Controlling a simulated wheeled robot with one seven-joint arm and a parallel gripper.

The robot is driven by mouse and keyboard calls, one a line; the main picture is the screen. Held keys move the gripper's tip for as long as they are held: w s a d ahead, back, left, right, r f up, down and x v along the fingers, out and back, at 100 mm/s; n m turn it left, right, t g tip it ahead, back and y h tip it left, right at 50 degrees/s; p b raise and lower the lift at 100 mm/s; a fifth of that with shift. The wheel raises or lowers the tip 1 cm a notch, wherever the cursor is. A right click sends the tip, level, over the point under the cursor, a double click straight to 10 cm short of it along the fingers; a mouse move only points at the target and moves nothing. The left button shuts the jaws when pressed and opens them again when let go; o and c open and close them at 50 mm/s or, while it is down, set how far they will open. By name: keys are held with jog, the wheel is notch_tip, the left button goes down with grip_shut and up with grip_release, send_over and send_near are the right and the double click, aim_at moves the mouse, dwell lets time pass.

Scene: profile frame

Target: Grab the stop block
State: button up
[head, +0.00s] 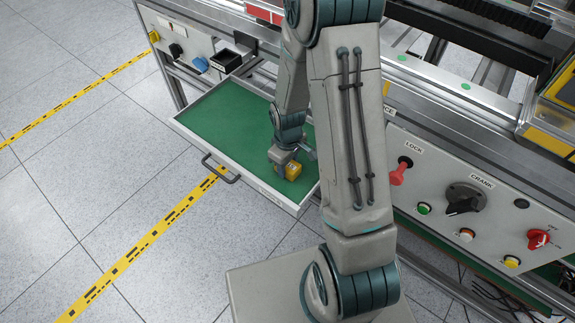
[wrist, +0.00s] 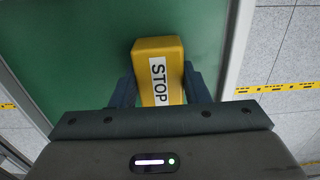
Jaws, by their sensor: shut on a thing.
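The stop block (wrist: 157,62) is yellow with a white label reading STOP. It is inside the open drawer, over the drawer's green floor (head: 222,122). In the head view the stop block (head: 293,171) shows just below my gripper (head: 286,166), near the drawer's front right corner. In the wrist view my gripper (wrist: 160,92) has one dark finger on each side of the block and is shut on it. The block's lower end is hidden by the gripper body. I cannot tell whether the block touches the drawer floor.
The drawer has a raised metal rim and a front handle (head: 221,168). A control panel with a red LOCK lever (head: 400,171) and a black CRANK knob (head: 464,198) is at the right. A small black bin (head: 226,61) is behind the drawer. Open tiled floor lies left.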

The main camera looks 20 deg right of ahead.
jog(key=shift+r, duration=0.15)
notch_tip(320, 180, up, 4)
jog(key=shift+w+r+p, duration=0.1)
jog(key=shift+r+p, duration=0.1)
jog(key=shift+p, duration=0.3)
jog(key=s+d+r+p, duration=0.1)
jog(key=s+d+r, duration=0.5)
jog(key=s, duration=0.3)
jog(key=shift+s+d+r, duration=0.15)
jog(key=shift+s+d, duration=0.2)
jog(key=shift+s, duration=0.05)
jog(key=shift+p, duration=0.3)
